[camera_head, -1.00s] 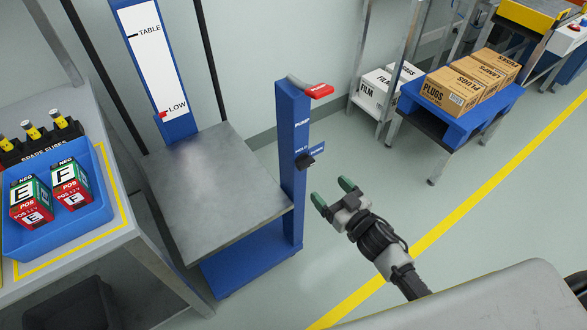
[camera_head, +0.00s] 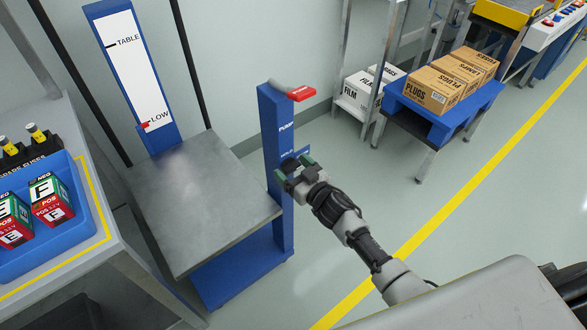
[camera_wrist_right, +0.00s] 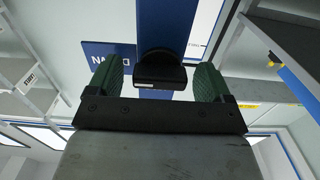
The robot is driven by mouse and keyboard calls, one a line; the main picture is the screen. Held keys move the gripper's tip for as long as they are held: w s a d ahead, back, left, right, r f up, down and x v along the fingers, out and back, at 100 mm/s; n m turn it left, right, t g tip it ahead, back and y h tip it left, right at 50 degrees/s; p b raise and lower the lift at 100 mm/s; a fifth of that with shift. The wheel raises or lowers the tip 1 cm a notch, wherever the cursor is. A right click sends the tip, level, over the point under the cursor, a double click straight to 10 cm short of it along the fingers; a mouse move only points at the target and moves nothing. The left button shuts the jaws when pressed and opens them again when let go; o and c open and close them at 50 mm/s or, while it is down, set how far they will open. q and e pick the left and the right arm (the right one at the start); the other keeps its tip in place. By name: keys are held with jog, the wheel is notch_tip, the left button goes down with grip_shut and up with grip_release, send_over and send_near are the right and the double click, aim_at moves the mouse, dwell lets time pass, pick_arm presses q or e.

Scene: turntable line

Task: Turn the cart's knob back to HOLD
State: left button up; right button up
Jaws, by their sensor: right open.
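The cart's blue post (camera_head: 276,125) carries PUMP and HOLD lettering and a blue side plate, partly hidden behind my gripper; the plate also shows inverted in the right wrist view (camera_wrist_right: 104,53). The black knob (camera_wrist_right: 160,72) stands out from the post, with a white mark on its near edge; I cannot tell which setting it points to. My right gripper (camera_head: 293,168) is open at the knob. In the right wrist view its green fingers (camera_wrist_right: 161,82) are on either side of the knob, with gaps on both sides. My left gripper is not in view.
The cart's grey platform (camera_head: 205,205) is bare; a red marker is at LOW on the scale board (camera_head: 135,70). A bench with a blue tray (camera_head: 60,245) is left. Boxes on a blue stand (camera_head: 440,120) are right; the floor before it is clear.

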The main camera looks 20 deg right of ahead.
jog(key=c, duration=0.9)
